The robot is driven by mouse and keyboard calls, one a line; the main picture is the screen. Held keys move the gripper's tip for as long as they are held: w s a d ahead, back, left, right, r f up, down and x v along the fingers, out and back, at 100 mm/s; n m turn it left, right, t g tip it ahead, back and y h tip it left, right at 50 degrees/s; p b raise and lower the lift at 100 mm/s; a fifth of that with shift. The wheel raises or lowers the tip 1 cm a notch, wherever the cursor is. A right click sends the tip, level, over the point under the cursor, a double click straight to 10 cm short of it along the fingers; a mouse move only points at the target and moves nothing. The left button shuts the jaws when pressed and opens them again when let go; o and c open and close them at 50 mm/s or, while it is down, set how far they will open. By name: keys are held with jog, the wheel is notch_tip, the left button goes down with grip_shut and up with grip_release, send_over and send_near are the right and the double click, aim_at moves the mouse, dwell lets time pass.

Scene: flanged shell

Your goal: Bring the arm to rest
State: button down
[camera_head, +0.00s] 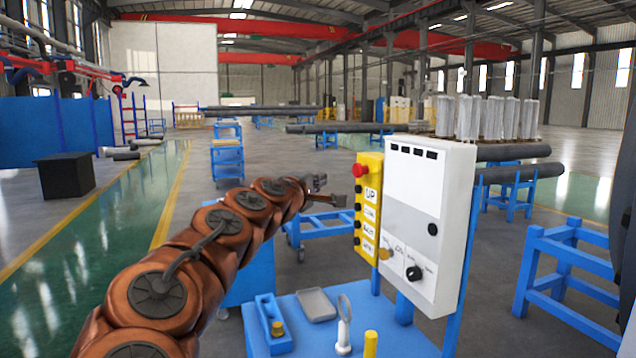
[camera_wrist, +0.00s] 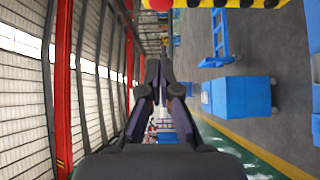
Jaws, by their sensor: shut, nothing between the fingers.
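My arm reaches from the lower left of the head view toward the control panel, its copper-coloured links in a row. My gripper (camera_head: 330,190) is at the arm's far end, in the air to the left of the yellow button strip. In the wrist view my gripper (camera_wrist: 157,68) shows with its fingers together and nothing between them. It holds nothing. I cannot tell from the head view how far the fingertips are from the yellow strip.
A white control box (camera_head: 428,215) with a yellow button strip (camera_head: 368,208) stands close by on the right. Below it, a blue table (camera_head: 395,340) bears a grey tray (camera_head: 316,305) and small items. A blue stand (camera_head: 565,265) is at right. Open floor lies left.

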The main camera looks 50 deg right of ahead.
dwell(0.5)
jog(key=s+a+f+m+g+y+p, duration=0.1)
jog(key=s+a+f+m+y+p, duration=0.15)
jog(key=s+a+f+y, duration=0.65)
jog(key=s+a+f+m+g+y+p, duration=0.2)
jog(key=s+a+f+m+y, duration=0.15)
jog(key=a+f, duration=0.9)
jog(key=s+a+f+n+g+y, duration=0.1)
jog(key=s+a+f+g+y, duration=0.1)
jog(key=s+a, duration=0.5)
jog(key=s+a+f+n+g+y+p, duration=0.1)
jog(key=s+a+f, duration=0.4)
jog(key=a, duration=0.7)
jog(key=shift+s+f+n+g+y+p, duration=0.3)
jog(key=shift+s+g+y, duration=0.2)
jog(key=shift+s+y, duration=0.55)
jog(key=shift+s+d, duration=0.2)
jog(key=shift+d, duration=0.05)
